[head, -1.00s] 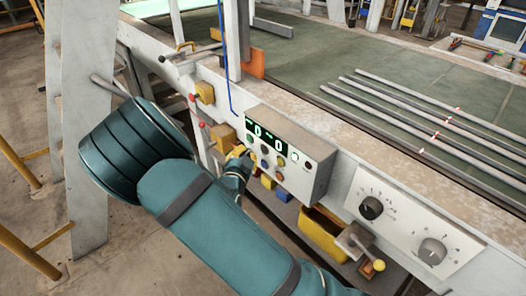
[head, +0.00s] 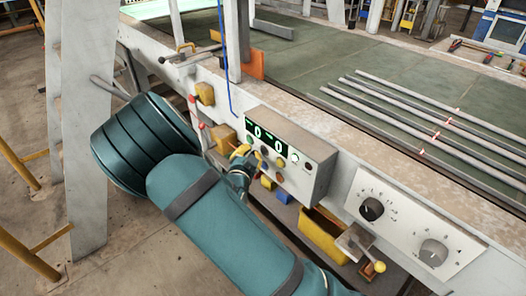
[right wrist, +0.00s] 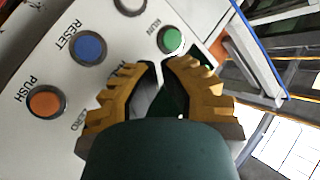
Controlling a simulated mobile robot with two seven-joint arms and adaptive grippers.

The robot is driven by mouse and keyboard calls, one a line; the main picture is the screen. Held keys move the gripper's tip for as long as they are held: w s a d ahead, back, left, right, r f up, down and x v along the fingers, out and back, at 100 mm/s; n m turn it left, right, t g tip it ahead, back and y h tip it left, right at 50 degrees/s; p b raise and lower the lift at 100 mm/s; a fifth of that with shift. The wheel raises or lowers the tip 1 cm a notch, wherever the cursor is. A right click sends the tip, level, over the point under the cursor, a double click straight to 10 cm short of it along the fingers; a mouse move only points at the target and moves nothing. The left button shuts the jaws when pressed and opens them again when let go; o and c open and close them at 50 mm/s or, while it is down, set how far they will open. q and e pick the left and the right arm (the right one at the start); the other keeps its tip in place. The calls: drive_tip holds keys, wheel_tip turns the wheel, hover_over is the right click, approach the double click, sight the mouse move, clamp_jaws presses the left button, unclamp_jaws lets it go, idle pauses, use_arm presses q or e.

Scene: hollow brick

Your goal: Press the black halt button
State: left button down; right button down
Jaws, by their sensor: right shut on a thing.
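The grey control box (head: 318,183) with a green-lit display (head: 265,141) and several coloured buttons is on the side of the long table. My right gripper (head: 241,152) has its yellow fingers at the box's button face, left of centre. In the right wrist view the fingers (right wrist: 163,72) are close together over the panel, between the green RUN button (right wrist: 171,40) and the orange PUSH button (right wrist: 46,101). They partly cover a label that seems to read HALT. The black halt button is not clearly visible; the fingers seem shut on it. My left gripper is out of view.
A blue RESET button (right wrist: 89,48) is close to the fingers. A dial panel (head: 405,222) is right of the box. Yellow and blue bins (head: 323,236) sit below. Metal rods (head: 430,115) lie on the table. A grey post (head: 88,130) stands at left.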

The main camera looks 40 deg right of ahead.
drive_tip(key=shift+d, duration=0.1)
idle(0.7)
drive_tip(key=shift+d, duration=0.35)
drive_tip(key=shift+w+d+b, duration=0.1)
drive_tip(key=shift+d+b, duration=0.2)
drive_tip(key=shift+d, duration=0.1)
idle(0.6)
drive_tip(key=shift+a, duration=0.15)
idle(0.3)
drive_tip(key=shift+a, duration=0.7)
drive_tip(key=a, duration=0.5)
drive_tip(key=shift+s, duration=0.3)
idle(0.6)
